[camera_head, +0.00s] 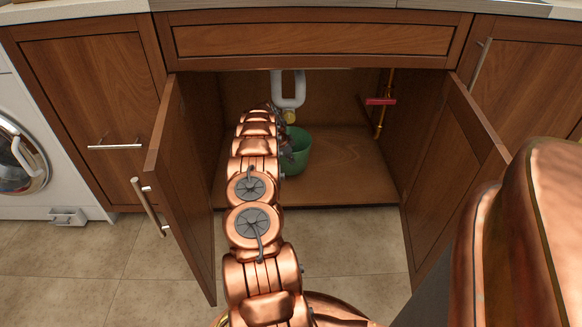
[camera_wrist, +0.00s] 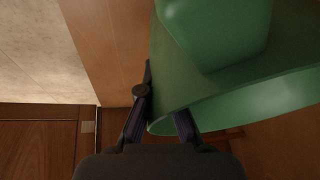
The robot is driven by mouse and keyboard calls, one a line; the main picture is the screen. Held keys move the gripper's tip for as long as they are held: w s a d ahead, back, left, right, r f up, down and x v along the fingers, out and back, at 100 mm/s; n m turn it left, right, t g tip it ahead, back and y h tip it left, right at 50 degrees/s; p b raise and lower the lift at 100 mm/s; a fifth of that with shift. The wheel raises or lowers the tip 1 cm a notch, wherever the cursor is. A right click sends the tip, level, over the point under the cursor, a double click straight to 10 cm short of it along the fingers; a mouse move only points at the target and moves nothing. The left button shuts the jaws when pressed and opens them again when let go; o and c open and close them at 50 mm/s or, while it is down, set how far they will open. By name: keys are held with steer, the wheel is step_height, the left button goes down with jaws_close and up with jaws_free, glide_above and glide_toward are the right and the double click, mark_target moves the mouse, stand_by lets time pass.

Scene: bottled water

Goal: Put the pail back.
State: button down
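The green pail (camera_head: 301,150) is inside the open cabinet under the sink, low over the cabinet floor. I cannot tell whether its base touches the floor. My arm covers its left side in the head view. In the wrist view the pail (camera_wrist: 235,95) fills the upper right. My gripper (camera_wrist: 164,108) is at its rim, with one finger on either side of the wall. The fingers look closed on the wall, and the right fingertip is hidden by the pail. In the head view my gripper (camera_head: 285,150) is mostly hidden behind my arm.
Both cabinet doors stand open, the left door (camera_head: 184,180) and the right door (camera_head: 455,160) flanking my arm. A white drain pipe (camera_head: 289,92) hangs above the pail. A copper pipe with a red handle (camera_head: 380,101) is at the right. The cabinet floor (camera_head: 350,175) is clear right of the pail.

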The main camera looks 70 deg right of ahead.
steer(key=shift+f+b, duration=0.95)
steer(key=shift+f, duration=0.95)
steer(key=c, duration=1.3)
jaws_free()
steer(key=p+v, duration=0.4)
steer(key=v, duration=0.8)
steer(key=shift+s, duration=0.1)
